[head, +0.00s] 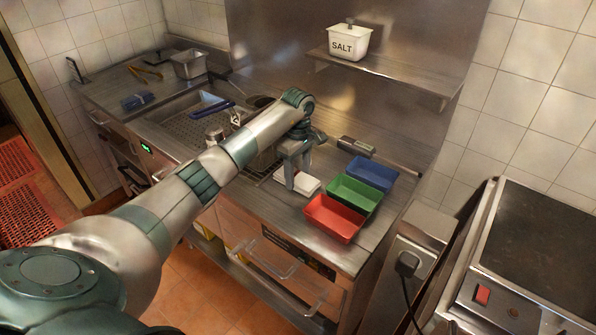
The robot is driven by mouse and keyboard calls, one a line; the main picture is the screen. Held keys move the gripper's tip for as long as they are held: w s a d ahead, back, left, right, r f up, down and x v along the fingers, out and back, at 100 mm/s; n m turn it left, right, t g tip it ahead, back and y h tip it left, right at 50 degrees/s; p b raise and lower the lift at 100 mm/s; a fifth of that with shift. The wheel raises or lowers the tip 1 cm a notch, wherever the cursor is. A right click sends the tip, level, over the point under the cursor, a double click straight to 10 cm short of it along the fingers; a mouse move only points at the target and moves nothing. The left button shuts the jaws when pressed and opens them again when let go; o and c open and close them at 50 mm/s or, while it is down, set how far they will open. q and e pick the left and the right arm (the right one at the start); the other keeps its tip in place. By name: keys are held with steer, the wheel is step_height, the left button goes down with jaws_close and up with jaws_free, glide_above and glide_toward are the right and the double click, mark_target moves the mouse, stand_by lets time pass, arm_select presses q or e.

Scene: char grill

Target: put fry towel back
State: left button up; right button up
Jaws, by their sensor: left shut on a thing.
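A white folded towel (309,186) lies on the steel counter just left of the red tray. My left arm reaches across from the lower left, and its gripper (297,178) points down at the towel. The gripper is shut on the towel, with its fingers covering part of it. The towel is at or very near the counter surface; I cannot tell whether it is lifted. My right gripper is not in view.
Red (334,218), green (353,195) and blue (371,173) trays stand right of the towel. A fryer basin (185,130) with a blue-handled tool is to the left. A blue folded cloth (137,101) lies farther left. A salt tub (349,42) sits on the shelf (400,78) above.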

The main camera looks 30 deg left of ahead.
mark_target(298, 176)
arm_select(q)
steer(key=shift+f, duration=0.15)
steer(key=o, duration=1.1)
steer(key=shift+r, duration=0.25)
steer(key=shift+w+r+b, duration=0.1)
steer(key=shift+r+b, duration=0.25)
steer(key=shift+r, duration=0.05)
step_height(298, 176, up, 11)
steer(key=b, duration=0.4)
